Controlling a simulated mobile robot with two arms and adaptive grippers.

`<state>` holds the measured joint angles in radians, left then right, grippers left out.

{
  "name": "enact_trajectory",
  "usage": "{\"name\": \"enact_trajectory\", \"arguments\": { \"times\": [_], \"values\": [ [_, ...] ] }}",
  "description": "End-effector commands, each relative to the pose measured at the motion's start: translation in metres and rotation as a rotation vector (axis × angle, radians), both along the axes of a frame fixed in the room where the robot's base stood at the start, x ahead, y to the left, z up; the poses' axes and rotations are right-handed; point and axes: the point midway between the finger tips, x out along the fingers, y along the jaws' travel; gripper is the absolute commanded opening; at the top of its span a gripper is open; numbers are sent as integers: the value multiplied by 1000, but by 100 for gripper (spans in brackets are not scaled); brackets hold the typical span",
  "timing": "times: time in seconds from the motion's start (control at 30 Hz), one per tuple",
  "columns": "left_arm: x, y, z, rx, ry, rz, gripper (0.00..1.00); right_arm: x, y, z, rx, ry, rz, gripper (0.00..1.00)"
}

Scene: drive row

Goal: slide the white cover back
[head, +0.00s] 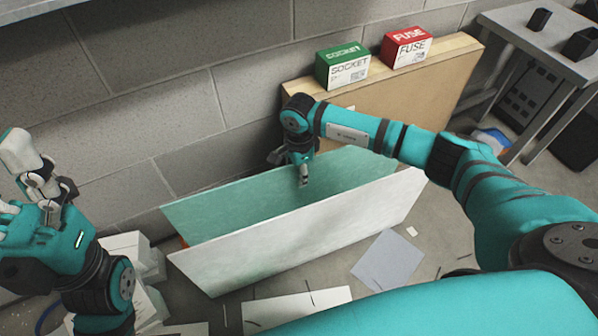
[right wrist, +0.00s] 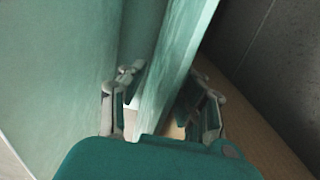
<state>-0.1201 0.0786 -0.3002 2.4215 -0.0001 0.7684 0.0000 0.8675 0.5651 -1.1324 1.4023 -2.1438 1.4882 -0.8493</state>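A long white panel (head: 300,240), the only white cover-like piece I see, leans at the front of a narrow trough. A pale green panel (head: 225,208) stands behind it. My right gripper (head: 304,180) reaches down between the two, close to the green panel. In the right wrist view, its fingers (right wrist: 163,105) stand apart on either side of a greenish panel edge (right wrist: 172,70), with gaps showing; I see no firm grip. My left gripper (head: 22,180) is raised at the left edge, away from the panels, with its fingers partly cut off.
A brown board (head: 425,95) leans on the block wall behind, with a green socket box (head: 342,66) and a red fuse box (head: 406,47) on its top edge. A grey table (head: 545,40) stands at right. White boxes (head: 135,258) and flat sheets (head: 388,260) lie on the floor.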

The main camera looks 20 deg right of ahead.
Motion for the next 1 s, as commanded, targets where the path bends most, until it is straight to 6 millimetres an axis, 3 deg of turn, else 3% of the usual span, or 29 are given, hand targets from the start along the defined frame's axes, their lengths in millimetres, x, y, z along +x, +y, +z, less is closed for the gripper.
{"name": "enact_trajectory", "arguments": {
  "times": [0.17,0.7,1.0],
  "values": [
    [0,0,0,1,2,1,86,1,0,8,0,-2,0,33],
    [0,0,0,0,-1,0,86,1,0,108,0,-2,1,33],
    [0,0,0,0,-1,0,86,0,0,120,0,0,0,33]
  ]
}}
